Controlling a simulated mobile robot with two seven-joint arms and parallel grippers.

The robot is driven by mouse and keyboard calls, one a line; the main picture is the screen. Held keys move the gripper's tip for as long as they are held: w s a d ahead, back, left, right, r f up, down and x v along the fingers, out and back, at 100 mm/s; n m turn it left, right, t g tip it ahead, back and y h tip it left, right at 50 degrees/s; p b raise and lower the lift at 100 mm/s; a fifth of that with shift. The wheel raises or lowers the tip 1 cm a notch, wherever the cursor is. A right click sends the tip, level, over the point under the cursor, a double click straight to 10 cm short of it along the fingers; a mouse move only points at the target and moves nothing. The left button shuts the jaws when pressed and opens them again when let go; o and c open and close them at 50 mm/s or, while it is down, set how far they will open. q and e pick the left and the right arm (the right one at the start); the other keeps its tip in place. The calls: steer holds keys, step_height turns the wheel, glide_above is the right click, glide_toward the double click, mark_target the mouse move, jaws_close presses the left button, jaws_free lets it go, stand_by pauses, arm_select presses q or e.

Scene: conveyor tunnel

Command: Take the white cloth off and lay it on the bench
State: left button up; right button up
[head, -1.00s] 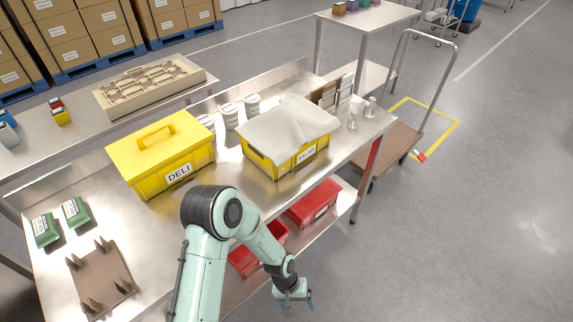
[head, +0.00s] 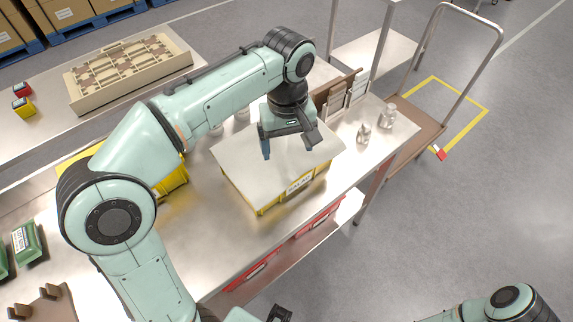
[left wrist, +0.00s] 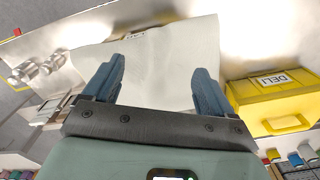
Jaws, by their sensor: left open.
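The white cloth (head: 240,150) lies draped over the top of a yellow box (head: 268,198) labelled SALAD on the metal bench (head: 215,255). Its edge hangs slightly over the box's label side. My left gripper (head: 290,146) points down over the cloth's right half, open and empty. In the left wrist view my left gripper (left wrist: 160,68) has its fingers spread, with the cloth (left wrist: 165,75) filling the space between and beyond them. I cannot tell whether the fingertips touch the cloth.
The yellow DELI box (left wrist: 270,103) stands beside the cloth-covered box, mostly behind my left arm in the head view. Red bins (head: 255,272) sit below. The bench front is clear.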

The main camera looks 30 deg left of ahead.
arm_select(q)
step_height(320, 180, down, 10)
steer(key=b, duration=0.7)
steer(key=shift+b, duration=0.3)
arm_select(e)
step_height(320, 180, down, 8)
steer(key=s, duration=0.2)
steer(key=shift+s, duration=0.25)
arm_select(q)
steer(key=shift+w, duration=0.1)
steer(key=shift+f, duration=0.15)
arm_select(e)
steer(key=shift+f, duration=0.1)
arm_select(q)
steer(key=shift+f, duration=0.25)
jaws_close()
arm_select(e)
steer(key=shift+f, duration=0.15)
